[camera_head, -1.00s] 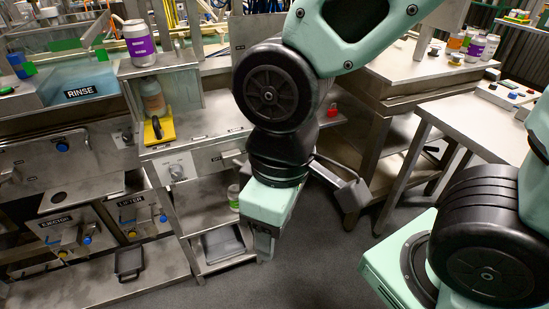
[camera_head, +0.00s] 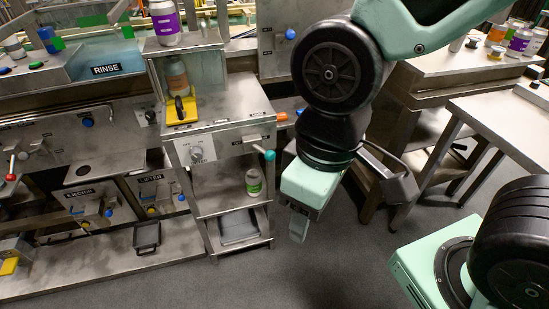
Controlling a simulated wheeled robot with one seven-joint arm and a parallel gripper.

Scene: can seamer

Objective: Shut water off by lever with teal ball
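A small teal ball (camera_head: 270,155) sits on the end of a short lever at the right front edge of the steel cabinet, below its top panel. My gripper (camera_head: 298,228) hangs to the right of and below the teal ball, apart from it, pointing down over the floor. Its fingers are seen nearly edge-on, and whether they are parted is unclear. I see nothing held at the fingertips.
The steel cabinet (camera_head: 213,118) carries a dial and a yellow block (camera_head: 181,110). A can (camera_head: 253,182) stands on its shelf. An orange handle (camera_head: 281,117) is above the ball. A red-ball lever (camera_head: 11,166) is far left. Steel tables stand at right; the grey floor is clear.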

